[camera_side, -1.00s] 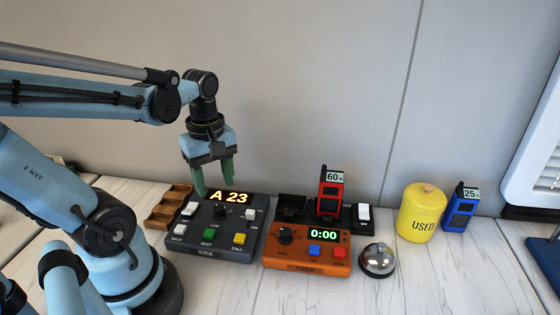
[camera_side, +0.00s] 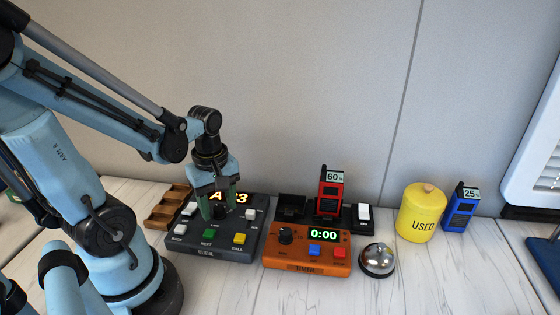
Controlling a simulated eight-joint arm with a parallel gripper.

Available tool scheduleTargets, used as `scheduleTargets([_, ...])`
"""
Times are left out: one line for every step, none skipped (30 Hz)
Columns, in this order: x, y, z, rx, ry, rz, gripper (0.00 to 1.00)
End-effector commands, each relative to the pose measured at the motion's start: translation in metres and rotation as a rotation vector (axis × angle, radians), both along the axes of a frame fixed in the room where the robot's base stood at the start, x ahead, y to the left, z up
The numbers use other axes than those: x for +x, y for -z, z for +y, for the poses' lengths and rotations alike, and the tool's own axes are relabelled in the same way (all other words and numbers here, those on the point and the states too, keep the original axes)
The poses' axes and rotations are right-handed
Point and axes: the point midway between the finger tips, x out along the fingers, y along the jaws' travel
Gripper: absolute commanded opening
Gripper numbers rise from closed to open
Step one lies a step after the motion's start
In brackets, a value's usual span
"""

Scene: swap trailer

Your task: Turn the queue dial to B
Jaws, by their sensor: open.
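The dark grey queue console (camera_side: 215,252) sits on the table in front of my arm. Its lit display (camera_side: 241,198) shows an A at left and a 3 at right, with the middle covered by my gripper. The black queue dial (camera_side: 219,211) is on the upper part of the console, mostly hidden by the fingers.
On the console are a green button (camera_side: 209,233), a yellow button (camera_side: 240,238) and white switches. To the right are an orange timer (camera_side: 306,258), a red radio (camera_side: 330,192) in a black charger, a bell (camera_side: 377,260), a yellow USED canister (camera_side: 421,213) and a blue radio (camera_side: 460,210). A wooden rack (camera_side: 167,206) is at left.

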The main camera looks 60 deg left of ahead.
Motion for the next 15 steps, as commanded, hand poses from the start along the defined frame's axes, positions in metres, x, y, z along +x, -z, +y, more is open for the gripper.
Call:
scheduleTargets([0.0,0.0,0.0,0.0,0.0,0.0,0.55])
scheduleTargets([0.0,0.0,0.0,0.0,0.0,0.0,0.55])
scheduleTargets([0.0,-0.0001,0.0,0.0,0.0,0.0,0.55])
scheduleTargets([0.0,-0.0001,0.0,0.0,0.0,0.0,0.53])
scheduleTargets([0.0,-0.0001,0.0,0.0,0.0,0.0,0.49])
scheduleTargets([0.0,-0.0001,0.0,0.0,0.0,0.0,0.42])
scheduleTargets([0.0,-0.0002,0.0,0.0,0.0,0.0,0.38])
scheduleTargets([0.0,-0.0002,0.0,0.0,0.0,0.0,0.33])
scheduleTargets([0.0,-0.0002,0.0,0.0,0.0,0.0,0.27])
scheduleTargets([0.0,-0.0002,0.0,0.0,0.0,0.0,0.23])
scheduleTargets([0.0,-0.0002,0.0,0.0,0.0,0.0,0.18])
scheduleTargets([0.0,-0.0002,0.0,0.0,0.0,0.0,0.12])
scheduleTargets([0.0,-0.0002,0.0,0.0,0.0,0.0,0.07])
scheduleTargets([0.0,-0.0002,0.0,0.0,0.0,0.0,0.03])
scheduleTargets([0.0,-0.0002,0.0,0.0,0.0,0.0,0.0])
